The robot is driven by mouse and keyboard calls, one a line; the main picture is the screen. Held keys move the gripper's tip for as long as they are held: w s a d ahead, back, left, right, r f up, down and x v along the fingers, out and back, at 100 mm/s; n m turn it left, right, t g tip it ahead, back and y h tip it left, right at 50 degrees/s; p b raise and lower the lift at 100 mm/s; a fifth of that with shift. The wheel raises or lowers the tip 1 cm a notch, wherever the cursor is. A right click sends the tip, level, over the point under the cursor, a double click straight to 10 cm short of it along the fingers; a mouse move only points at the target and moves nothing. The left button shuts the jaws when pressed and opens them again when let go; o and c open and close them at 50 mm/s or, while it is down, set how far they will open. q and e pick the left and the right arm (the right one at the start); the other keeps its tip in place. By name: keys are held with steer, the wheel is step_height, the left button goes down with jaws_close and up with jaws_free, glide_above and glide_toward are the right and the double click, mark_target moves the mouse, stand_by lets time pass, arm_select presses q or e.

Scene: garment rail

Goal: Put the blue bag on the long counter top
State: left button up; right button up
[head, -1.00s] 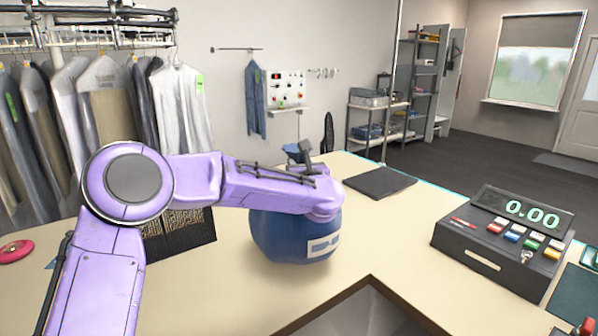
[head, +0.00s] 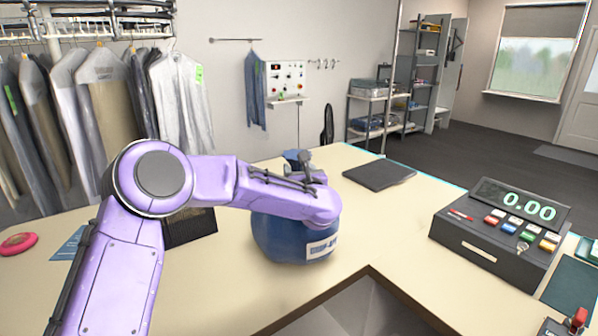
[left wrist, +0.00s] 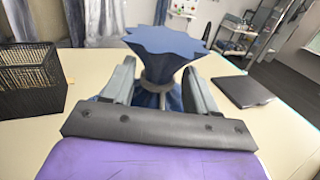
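The blue bag (head: 285,240), round with a pale label, is upright at the long counter top (head: 215,275); I cannot tell whether its base touches the surface. My left forearm hides much of its upper part in the head view. In the left wrist view, its flared top (left wrist: 165,48) rises above a grey tie at the neck. My left gripper (left wrist: 160,88) has a finger on each side of that neck and appears shut on it; the contact is hard to see. My right gripper is not in view.
A black mesh basket (left wrist: 30,80) stands left of the bag. A dark flat pad (head: 378,175) lies behind it to the right. A cash register (head: 500,232) stands farther right. The counter has an inner cut-out edge (head: 368,268) in front. Garments hang at left.

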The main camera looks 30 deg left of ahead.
arm_select(q)
steer(key=shift+r, duration=0.1)
steer(key=shift+s+d, duration=0.15)
steer(key=shift+d, duration=0.1)
steer(key=b+v, duration=0.5)
steer(key=v, duration=0.6)
steer(key=shift+s, duration=0.15)
steer(key=shift+d, duration=0.1)
